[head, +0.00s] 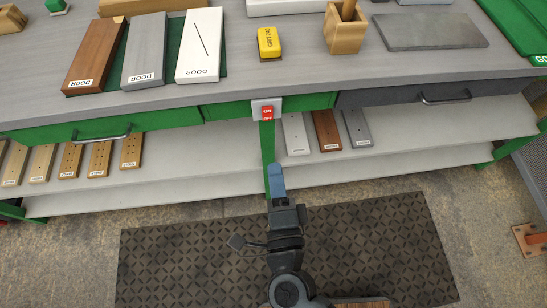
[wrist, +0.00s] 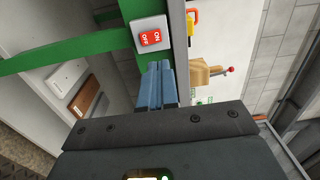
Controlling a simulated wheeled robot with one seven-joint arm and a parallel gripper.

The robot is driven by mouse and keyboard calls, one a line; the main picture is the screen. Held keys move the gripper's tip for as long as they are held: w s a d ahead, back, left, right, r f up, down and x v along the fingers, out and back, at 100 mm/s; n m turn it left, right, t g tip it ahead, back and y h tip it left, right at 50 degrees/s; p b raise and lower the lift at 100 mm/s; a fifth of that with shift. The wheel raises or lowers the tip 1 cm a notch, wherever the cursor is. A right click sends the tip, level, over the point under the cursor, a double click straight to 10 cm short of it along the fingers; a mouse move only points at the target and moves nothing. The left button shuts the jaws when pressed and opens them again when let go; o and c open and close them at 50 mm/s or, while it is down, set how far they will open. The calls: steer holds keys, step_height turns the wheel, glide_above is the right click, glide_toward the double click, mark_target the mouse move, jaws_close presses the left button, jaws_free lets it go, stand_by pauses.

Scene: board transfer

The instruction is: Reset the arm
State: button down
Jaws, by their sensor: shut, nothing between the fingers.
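My gripper (head: 276,181) is in front of the workbench, over the dark floor mat, with its blue fingers pointing toward the bench. The fingers are together and hold nothing. In the wrist view the gripper (wrist: 161,82) shows its blue fingertips close below a red ON/OFF switch (wrist: 151,39) on a white plate. In the head view the switch (head: 267,112) sits on the bench's front edge, above the fingertips. I cannot tell whether the fingertips touch anything there.
The grey bench top (head: 300,85) carries boards marked DOOR (head: 199,45), a yellow grit block (head: 269,42) and a wooden holder (head: 345,30). The lower shelf (head: 200,170) holds several small boards. Drawer handles (head: 446,98) stick out in front.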

steer(key=shift+s, duration=0.4)
steer(key=shift+d, duration=0.1)
steer(key=s+d+r+n+g, duration=0.1)
steer(key=s+d+r+n, duration=0.3)
steer(key=s+d+n, duration=0.1)
steer(key=s+d+r+n+g+h, duration=0.1)
steer(key=s+d+r+n, duration=0.4)
steer(key=s+d, duration=0.3)
steer(key=s+d+r+n+g+h, duration=0.1)
steer(key=s+d+r+n, duration=0.4)
steer(key=s, duration=0.5)
steer(key=shift+d+n, duration=0.8)
steer(key=shift+d, duration=0.35)
